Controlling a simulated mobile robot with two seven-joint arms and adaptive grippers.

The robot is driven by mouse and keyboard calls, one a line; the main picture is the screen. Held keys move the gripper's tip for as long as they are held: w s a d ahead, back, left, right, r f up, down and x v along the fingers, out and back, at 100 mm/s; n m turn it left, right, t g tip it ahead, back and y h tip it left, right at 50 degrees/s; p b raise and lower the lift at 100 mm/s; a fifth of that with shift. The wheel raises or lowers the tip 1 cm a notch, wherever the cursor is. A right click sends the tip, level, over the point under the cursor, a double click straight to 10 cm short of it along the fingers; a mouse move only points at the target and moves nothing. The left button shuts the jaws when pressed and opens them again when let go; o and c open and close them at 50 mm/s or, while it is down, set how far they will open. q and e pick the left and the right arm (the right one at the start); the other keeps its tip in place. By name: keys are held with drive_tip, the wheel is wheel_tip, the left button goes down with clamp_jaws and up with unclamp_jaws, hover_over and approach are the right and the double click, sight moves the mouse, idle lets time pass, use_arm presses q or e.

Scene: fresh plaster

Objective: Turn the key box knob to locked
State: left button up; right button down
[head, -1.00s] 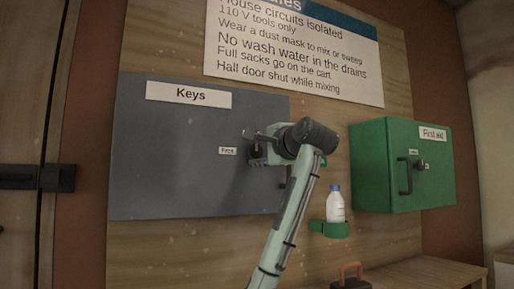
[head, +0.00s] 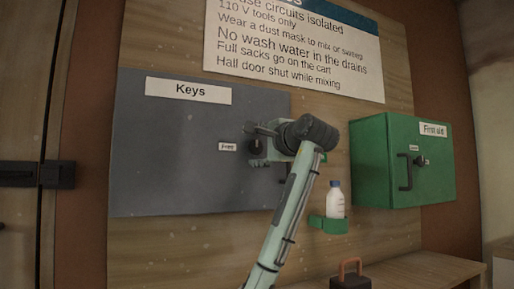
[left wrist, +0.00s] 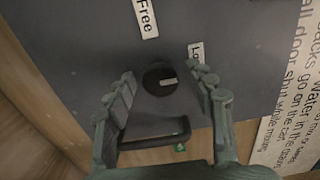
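The grey key box (head: 150,165) with its "Keys" label hangs on the wooden board. Its round dark knob (head: 256,147) is at the right part of the door, beside a small "Free" label. My left gripper (head: 262,146) is at the knob. In the left wrist view the knob (left wrist: 160,79) shows between the two spread fingers (left wrist: 167,92), with a gap on each side. A pale mark on the knob points toward the right finger. The "Free" label (left wrist: 146,17) is above, and a partly hidden label starting "Lo" (left wrist: 196,52) is at the upper right. My right gripper is out of view.
A dark bar handle (left wrist: 155,136) is below the knob. A green first aid box (head: 375,165) hangs to the right. A white bottle (head: 335,200) stands in a green holder (head: 328,224) close to my left arm. A bench (head: 425,272) is below.

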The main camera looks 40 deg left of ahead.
use_arm(q)
drive_tip(key=v, duration=1.2)
drive_tip(key=shift+s+f, duration=0.15)
idle(0.3)
